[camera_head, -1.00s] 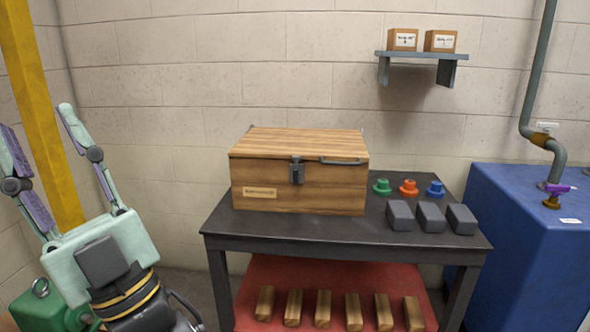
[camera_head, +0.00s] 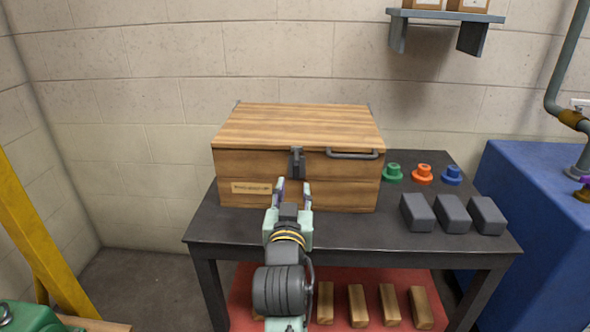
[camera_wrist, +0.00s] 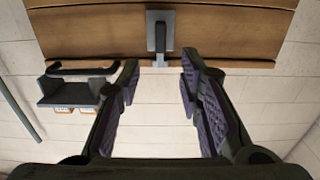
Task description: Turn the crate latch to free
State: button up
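The wooden crate (camera_head: 350,192) stands shut on the dark table. Its dark latch (camera_head: 297,163) sits at the top middle of the front face, across the lid seam. In the wrist view the latch (camera_wrist: 160,34) shows as a grey plate with a dark bar along its middle, between and beyond my fingertips. My gripper (camera_head: 292,187) is open and empty in front of the crate, just below the latch. In the wrist view my gripper (camera_wrist: 160,72) has its two fingers spread wide, with no visible contact with the latch.
A lid handle (camera_head: 355,155) is right of the latch. Green (camera_head: 393,172), orange (camera_head: 422,173) and blue (camera_head: 451,174) knobs and three grey blocks (camera_head: 453,213) are on the table (camera_head: 350,230) at right. Wooden blocks (camera_head: 358,305) lie on the red lower shelf. A wall shelf (camera_head: 445,16) hangs above.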

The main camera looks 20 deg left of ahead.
aim_at(296, 169)
jog(key=p+x, duration=0.1)
jog(key=x, duration=0.8)
jog(key=shift+w+a, duration=0.1)
jog(key=shift+w, duration=0.2)
jog(key=shift+c, duration=0.5)
grip_shut()
